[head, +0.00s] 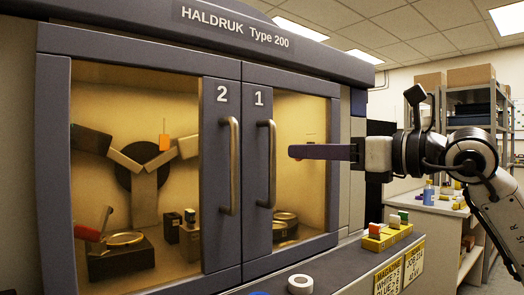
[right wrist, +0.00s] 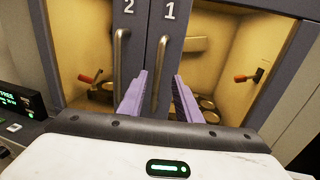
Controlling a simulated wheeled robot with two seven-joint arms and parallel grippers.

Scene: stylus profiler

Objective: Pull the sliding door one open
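Sliding door one (head: 258,190) is the right-hand door of the grey cabinet and stands closed beside door two (head: 222,180). Its vertical metal bar handle (head: 269,165) is near the door's left edge. My right gripper (head: 291,151) comes in from the right, with its purple fingertips short of the handle in the head view. In the right wrist view the two fingers (right wrist: 160,76) are apart. The handle of door one (right wrist: 161,55) shows between and beyond them, not gripped. My left gripper is in neither view.
Door two's handle (head: 230,165) is close to the left. A yellow magazine (head: 388,236) with coloured blocks stands at the right. Shelves (head: 470,105) are behind my right arm.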

